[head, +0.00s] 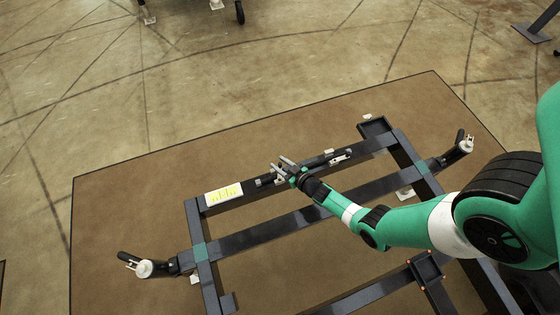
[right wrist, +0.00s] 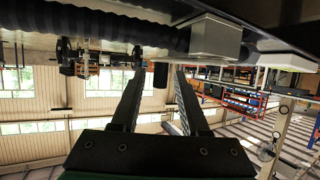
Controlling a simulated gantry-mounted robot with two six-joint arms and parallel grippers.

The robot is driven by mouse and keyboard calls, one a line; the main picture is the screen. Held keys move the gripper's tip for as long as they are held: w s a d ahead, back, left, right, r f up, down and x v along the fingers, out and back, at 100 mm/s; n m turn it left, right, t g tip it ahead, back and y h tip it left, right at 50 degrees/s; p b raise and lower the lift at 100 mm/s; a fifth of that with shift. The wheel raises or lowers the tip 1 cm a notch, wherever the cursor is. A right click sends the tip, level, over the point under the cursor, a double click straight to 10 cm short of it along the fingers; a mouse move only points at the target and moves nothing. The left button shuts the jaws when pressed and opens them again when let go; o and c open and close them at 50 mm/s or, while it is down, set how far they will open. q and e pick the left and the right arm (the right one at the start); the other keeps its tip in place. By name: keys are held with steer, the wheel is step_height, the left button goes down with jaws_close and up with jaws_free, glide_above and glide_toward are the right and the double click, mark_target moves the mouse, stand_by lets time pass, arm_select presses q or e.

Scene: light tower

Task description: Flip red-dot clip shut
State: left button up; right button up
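My right gripper (head: 283,168) is over the far dark rail of the frame in the head view, beside a black bar with light fittings. Light clip-like pieces (head: 340,157) sit on the rail just right of the gripper. A black ribbed tube (right wrist: 100,25) and a pale grey block (right wrist: 215,38) run along the top of the right wrist view, close to the fingers. I cannot make out a red dot on any clip. My left gripper is not in view.
The dark metal frame (head: 290,222) lies over a brown mat (head: 130,210). A white label with yellow marks (head: 224,194) is left of the gripper. Black lamp-like fittings stick out at left (head: 145,267) and right (head: 462,145).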

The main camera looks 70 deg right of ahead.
jaws_close()
steer(key=shift+w+r+n+y+p, duration=0.1)
steer(key=shift+w+n+y+p, duration=0.15)
steer(key=shift+n+y+p, duration=0.4)
steer(key=shift+w+n+t+y, duration=0.2)
steer(key=shift+n+t+y, duration=0.05)
steer(key=shift+t+y, duration=0.15)
steer(key=shift+w+a+n+y, duration=0.1)
steer(key=shift+w+n+y, duration=0.1)
steer(key=shift+n+y, duration=0.35)
steer(key=shift+w+a+n+t+y+b, duration=0.3)
steer(key=shift+n+y, duration=0.35)
steer(key=shift+y, duration=0.15)
steer(key=shift+a+n+y, duration=0.15)
steer(key=shift+n+y, duration=0.15)
steer(key=shift+y, duration=0.1)
